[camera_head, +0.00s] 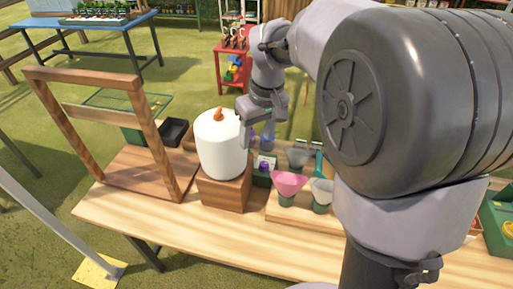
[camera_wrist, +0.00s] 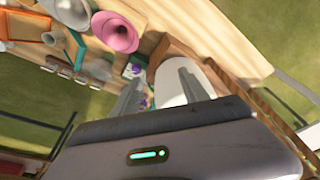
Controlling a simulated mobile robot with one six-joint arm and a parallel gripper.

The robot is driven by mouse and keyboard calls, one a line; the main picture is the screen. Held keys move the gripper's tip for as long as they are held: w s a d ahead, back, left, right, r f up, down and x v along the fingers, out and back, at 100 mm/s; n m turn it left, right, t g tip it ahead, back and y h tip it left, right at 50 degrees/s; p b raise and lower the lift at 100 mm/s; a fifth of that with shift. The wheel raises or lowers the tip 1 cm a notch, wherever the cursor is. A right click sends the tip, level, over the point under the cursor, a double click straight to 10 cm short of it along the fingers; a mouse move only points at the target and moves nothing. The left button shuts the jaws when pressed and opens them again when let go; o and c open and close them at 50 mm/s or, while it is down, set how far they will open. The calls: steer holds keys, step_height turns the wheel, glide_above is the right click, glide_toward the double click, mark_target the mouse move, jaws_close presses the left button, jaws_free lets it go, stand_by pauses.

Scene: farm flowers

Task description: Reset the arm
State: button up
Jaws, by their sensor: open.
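My arm reaches over the wooden table (camera_head: 140,215) from the right in the head view. My gripper (camera_head: 258,138) is just right of a white cylinder (camera_head: 220,150) with an orange piece on top. The cylinder stands on a wooden block (camera_head: 225,192). In the wrist view my gripper (camera_wrist: 160,75) has its two fingers apart, with nothing seen held between them. The white cylinder (camera_wrist: 172,85) shows partly behind the fingers. I cannot tell whether a finger touches it.
A pink cone (camera_head: 289,184) and grey cones (camera_head: 321,192) stand in holders right of the block. A wooden frame (camera_head: 90,85) stands at the table's left. A red cart (camera_head: 234,62) and a blue table (camera_head: 75,25) stand behind. The table's front left is clear.

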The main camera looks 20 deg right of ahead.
steer(key=shift+s+a+r, duration=0.15)
steer(key=shift+s+a, duration=0.1)
steer(key=shift+s, duration=0.25)
steer(key=shift+s+a+r, duration=0.15)
steer(key=shift+s+a, duration=0.05)
steer(key=shift+s, duration=0.25)
steer(key=s+a+f+m+t+b, duration=0.2)
steer(key=s+a+m+b, duration=0.1)
steer(key=s, duration=0.7)
steer(key=s+a+f+m+t+y+b, duration=0.1)
steer(key=s+a+f+m+b, duration=0.1)
steer(key=s, duration=0.8)
steer(key=shift+s+a+f+m+t+b, duration=0.15)
steer(key=shift+s+a+m+t+b, duration=0.2)
steer(key=shift+a+m+b, duration=0.65)
steer(key=shift+w+a+p, duration=0.1)
steer(key=shift+a+p, duration=0.1)
steer(key=shift+p, duration=0.1)
steer(key=shift+c, duration=0.2)
